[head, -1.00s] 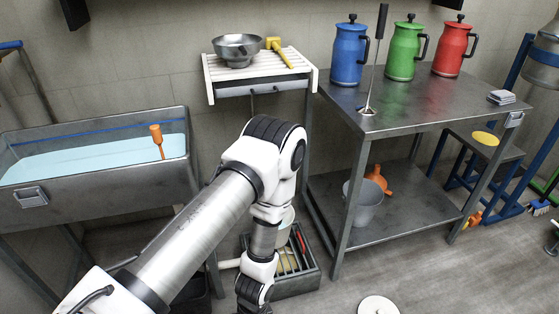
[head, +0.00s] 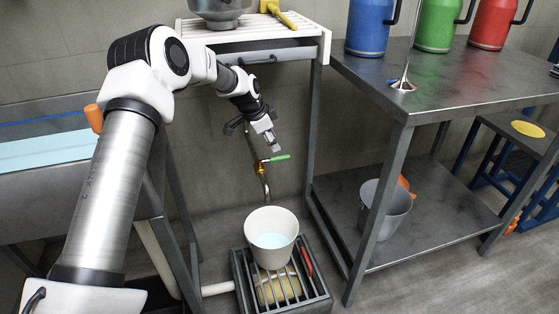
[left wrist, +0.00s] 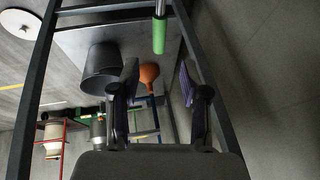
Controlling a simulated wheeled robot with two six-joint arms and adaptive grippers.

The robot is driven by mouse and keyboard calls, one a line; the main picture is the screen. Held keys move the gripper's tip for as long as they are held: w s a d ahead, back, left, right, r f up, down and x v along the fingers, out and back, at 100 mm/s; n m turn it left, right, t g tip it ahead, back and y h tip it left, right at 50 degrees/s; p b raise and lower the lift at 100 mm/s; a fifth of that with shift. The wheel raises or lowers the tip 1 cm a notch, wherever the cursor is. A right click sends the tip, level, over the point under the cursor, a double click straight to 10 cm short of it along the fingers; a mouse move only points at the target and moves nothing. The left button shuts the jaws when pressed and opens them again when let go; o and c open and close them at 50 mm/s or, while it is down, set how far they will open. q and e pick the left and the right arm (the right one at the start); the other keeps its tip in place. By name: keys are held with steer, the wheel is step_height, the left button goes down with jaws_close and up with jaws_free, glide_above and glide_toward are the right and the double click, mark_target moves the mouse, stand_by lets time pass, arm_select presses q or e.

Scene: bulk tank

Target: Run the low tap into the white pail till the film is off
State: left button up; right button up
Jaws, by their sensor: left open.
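The low tap (head: 262,169) has a brass body and a green lever (head: 278,158). Its spout hangs over the white pail (head: 272,219). The pail stands upright on the floor grate and holds pale blue liquid. I cannot make out a stream or a film on it. My left gripper (head: 272,145) is open, just above the lever and apart from it. In the left wrist view the green lever (left wrist: 159,35) lies beyond the open, empty fingers (left wrist: 158,78). My right gripper is out of view.
The grate (head: 318,290) has a red-handled tool (head: 306,261) at its right side. A steel table (head: 460,95) stands right, with a grey bucket (head: 385,212) on its lower shelf. A white slatted shelf (head: 240,36) is above the tap. A trough (head: 50,185) stands left.

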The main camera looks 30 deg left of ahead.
mark_target(279, 157)
arm_select(q)
steer(key=b+x, duration=0.3)
steer(key=x, duration=0.5)
jaws_close()
